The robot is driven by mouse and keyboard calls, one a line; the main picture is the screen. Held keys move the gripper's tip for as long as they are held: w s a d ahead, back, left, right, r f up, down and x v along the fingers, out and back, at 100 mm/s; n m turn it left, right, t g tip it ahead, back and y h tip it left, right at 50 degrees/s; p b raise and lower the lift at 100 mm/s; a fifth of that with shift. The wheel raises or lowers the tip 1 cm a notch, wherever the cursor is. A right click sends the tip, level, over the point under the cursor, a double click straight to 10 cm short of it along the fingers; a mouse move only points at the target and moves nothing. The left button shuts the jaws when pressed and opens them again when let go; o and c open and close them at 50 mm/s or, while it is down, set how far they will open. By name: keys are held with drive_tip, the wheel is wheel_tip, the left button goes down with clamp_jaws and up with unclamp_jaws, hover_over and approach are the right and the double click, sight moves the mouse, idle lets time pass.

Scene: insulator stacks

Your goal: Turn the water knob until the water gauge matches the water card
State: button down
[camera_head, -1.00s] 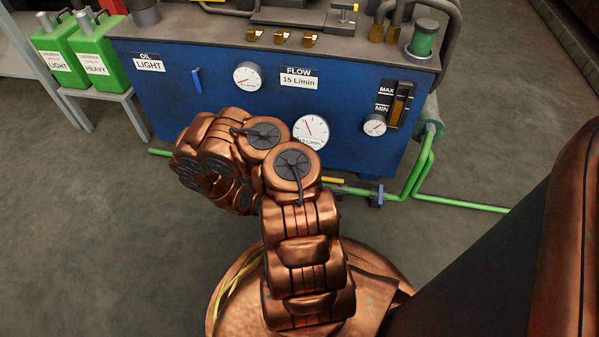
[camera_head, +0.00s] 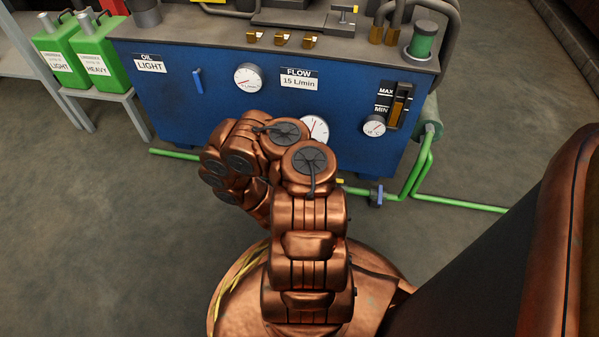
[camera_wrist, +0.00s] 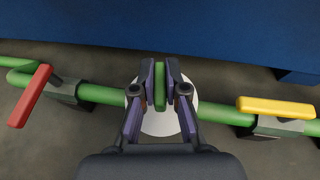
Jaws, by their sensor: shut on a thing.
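In the wrist view my gripper (camera_wrist: 160,88) is shut on a green knob (camera_wrist: 160,85), with one finger on each side. A pale round disc (camera_wrist: 158,121) lies behind the knob. In the head view the gripper and this knob are hidden behind my arm. The card reading FLOW 15 L/min (camera_head: 299,79) is on the blue cabinet front. Below it is a large white gauge (camera_head: 318,125) with a red needle. My arm covers its lower and left part, so its reading cannot be told.
A red handle (camera_wrist: 30,95) and a yellow handle (camera_wrist: 276,107) sit on the green pipe (camera_wrist: 219,113) on either side of my gripper. A blue valve handle (camera_head: 376,195) is farther right. The blue cabinet (camera_head: 215,115) stands close behind the pipe.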

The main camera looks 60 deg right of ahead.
idle(0.5)
drive_tip(key=c, duration=1.2)
unclamp_jaws()
drive_tip(key=shift+r, duration=0.1)
